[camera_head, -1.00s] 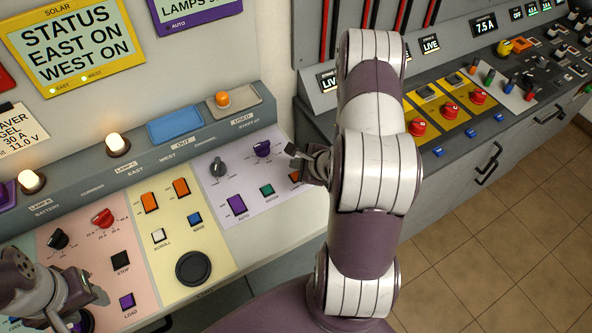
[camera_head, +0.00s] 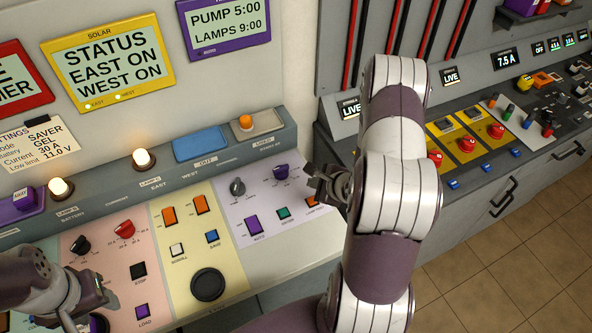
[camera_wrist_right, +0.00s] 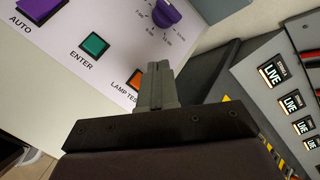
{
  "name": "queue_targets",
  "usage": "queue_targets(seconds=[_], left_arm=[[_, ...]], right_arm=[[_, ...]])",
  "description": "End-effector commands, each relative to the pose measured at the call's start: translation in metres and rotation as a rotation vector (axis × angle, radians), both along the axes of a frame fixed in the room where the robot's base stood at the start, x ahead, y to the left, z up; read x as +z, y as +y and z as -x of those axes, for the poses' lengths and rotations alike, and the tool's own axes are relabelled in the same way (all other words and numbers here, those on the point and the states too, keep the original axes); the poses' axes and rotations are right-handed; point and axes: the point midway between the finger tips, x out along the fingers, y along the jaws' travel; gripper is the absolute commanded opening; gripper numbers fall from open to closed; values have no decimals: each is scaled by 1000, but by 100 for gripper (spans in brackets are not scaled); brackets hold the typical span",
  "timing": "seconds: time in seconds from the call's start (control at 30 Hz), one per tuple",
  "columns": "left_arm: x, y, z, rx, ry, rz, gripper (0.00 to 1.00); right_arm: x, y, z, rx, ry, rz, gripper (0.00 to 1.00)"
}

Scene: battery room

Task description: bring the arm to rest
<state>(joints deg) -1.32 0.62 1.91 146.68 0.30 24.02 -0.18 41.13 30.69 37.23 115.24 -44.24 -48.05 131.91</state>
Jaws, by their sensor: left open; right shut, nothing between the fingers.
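My right arm (camera_head: 397,190) rises in the middle of the head view, with white and purple links. Its gripper (camera_head: 322,182) is over the lilac panel's right edge, near the orange lamp test switch. In the right wrist view the right gripper's fingers (camera_wrist_right: 157,84) are together with nothing between them, beside the lamp test switch (camera_wrist_right: 134,79). My left gripper (camera_head: 98,308) is at the lower left of the head view, open, over the pink panel. Its fingers are partly cut off by the bottom edge, and I see nothing held.
The sloped console carries a purple knob (camera_head: 281,171), a green enter button (camera_head: 284,212) and a black round cap (camera_head: 208,284). A second grey console with red buttons (camera_head: 467,144) stands to the right. Tiled floor (camera_head: 500,270) is clear at the lower right.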

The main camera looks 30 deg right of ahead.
Motion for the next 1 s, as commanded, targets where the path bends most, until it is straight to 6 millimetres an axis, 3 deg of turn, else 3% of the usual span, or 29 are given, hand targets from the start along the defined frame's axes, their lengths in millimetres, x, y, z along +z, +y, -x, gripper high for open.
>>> queue_targets(seconds=[0.27, 0.33, 0.4, 0.53, 0.67, 0.73, 0.83, 0.9, 1.0], left_arm=[[0, 0, 0, 0, 0, 0, 48], [0, 0, 0, 0, 0, 0, 48], [0, 0, 0, 0, 0, 0, 48], [-8, 0, 0, 0, 0, 0, 48], [-23, 0, 0, 0, 0, 0, 48], [-34, 0, 0, 0, 0, 0, 48], [-44, 0, 0, 0, 0, 0, 48], [-46, 0, 0, 0, 0, 0, 48], [-46, 0, 0, 0, 0, 0, 48]], right_arm=[[-2, 0, 2, 61, 7, 62, 0], [-12, -2, 13, 184, 71, 192, 0], [-28, -5, 43, 373, 216, 356, 0], [-19, -3, 89, 917, 482, 642, 0], [27, 44, 114, 1571, 551, 780, 0], [56, 88, 123, 1880, 476, 828, 0], [87, 137, 121, 2013, 356, 929, 0], [99, 154, 111, 2042, 292, 1021, 0], [103, 165, 108, 2073, 262, 1056, 0]])
